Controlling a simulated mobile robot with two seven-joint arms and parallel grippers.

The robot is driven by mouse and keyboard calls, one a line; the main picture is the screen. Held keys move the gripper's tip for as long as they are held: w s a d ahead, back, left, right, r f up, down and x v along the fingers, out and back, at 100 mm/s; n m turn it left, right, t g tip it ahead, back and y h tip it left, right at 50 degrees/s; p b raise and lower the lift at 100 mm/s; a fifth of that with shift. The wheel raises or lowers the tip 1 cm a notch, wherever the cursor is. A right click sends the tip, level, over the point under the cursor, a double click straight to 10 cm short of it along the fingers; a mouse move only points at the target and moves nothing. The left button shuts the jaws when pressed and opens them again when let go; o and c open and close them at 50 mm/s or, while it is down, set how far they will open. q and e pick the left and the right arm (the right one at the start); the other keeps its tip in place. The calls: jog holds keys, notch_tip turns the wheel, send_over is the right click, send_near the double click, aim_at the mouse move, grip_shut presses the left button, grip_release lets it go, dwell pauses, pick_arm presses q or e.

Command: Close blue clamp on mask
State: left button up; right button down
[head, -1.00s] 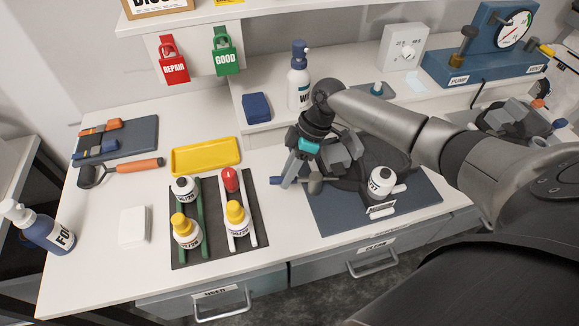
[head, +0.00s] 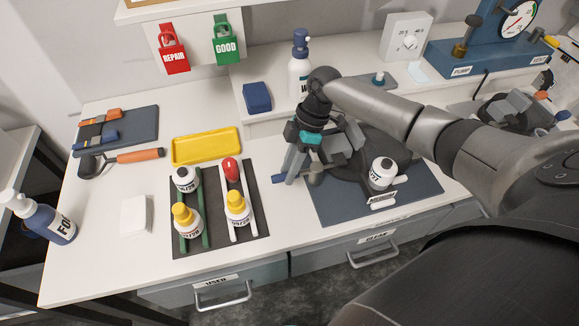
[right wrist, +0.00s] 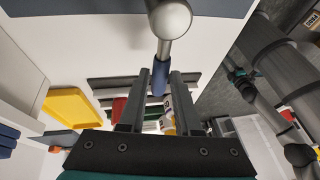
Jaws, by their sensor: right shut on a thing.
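My right gripper (head: 290,172) is over the left edge of the blue-grey mat, pointing down. In the right wrist view, the handle (right wrist: 159,80) sits between the fingers and runs to a grey metal ball (right wrist: 171,18). The mask appears to be the dark grey form (head: 372,155) on the mat, partly hidden by my right arm and gripper. Whether the clamp is closed cannot be told.
Left of my gripper, several capped bottles stand on rails on a dark mat (head: 213,243). A yellow tray (head: 207,147) and a pump bottle (head: 300,72) are behind. A white block (head: 134,215) lies at left.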

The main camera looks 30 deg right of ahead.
jog(key=c, duration=0.6)
grip_release()
jog(key=shift+s, duration=0.1)
jog(key=v, duration=1.5)
